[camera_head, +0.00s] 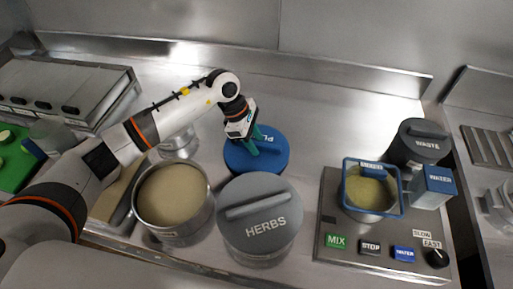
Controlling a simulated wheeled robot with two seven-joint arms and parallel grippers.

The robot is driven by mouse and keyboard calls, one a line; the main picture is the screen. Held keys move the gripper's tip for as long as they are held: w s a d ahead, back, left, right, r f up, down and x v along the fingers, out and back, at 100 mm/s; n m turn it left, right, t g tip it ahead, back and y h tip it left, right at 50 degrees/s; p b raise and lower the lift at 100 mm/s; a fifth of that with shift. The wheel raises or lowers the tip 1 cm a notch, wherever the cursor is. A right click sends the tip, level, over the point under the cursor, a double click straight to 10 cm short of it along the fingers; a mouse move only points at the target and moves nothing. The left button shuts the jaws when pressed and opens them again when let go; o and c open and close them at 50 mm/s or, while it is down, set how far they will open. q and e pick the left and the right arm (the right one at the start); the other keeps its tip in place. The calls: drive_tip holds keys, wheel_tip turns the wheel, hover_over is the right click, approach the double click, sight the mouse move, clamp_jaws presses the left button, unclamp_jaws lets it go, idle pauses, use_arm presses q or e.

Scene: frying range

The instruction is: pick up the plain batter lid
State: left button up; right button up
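The plain batter lid (272,158) is a round blue lid with white lettering, of which only "PL" shows. It sits in the middle of the counter, behind the grey herbs lid. My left gripper (252,143) comes down over it from above. Its teal fingers are at the middle of the lid, where they and the gripper body hide the handle and the rest of the word. I cannot tell whether the fingers are closed on the handle. I also cannot tell whether the lid rests on a pot or on the counter. My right gripper is not in view.
The grey herbs lid (260,207) stands just in front. An open pot of beige batter (173,193) is front left, beneath my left arm. At right are a mixer base (335,205), a blue-rimmed basket (372,161) and the waste bin (425,128). The back counter is clear.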

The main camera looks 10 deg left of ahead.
use_arm(q)
drive_tip(key=shift+c, duration=0.6)
clamp_jaws()
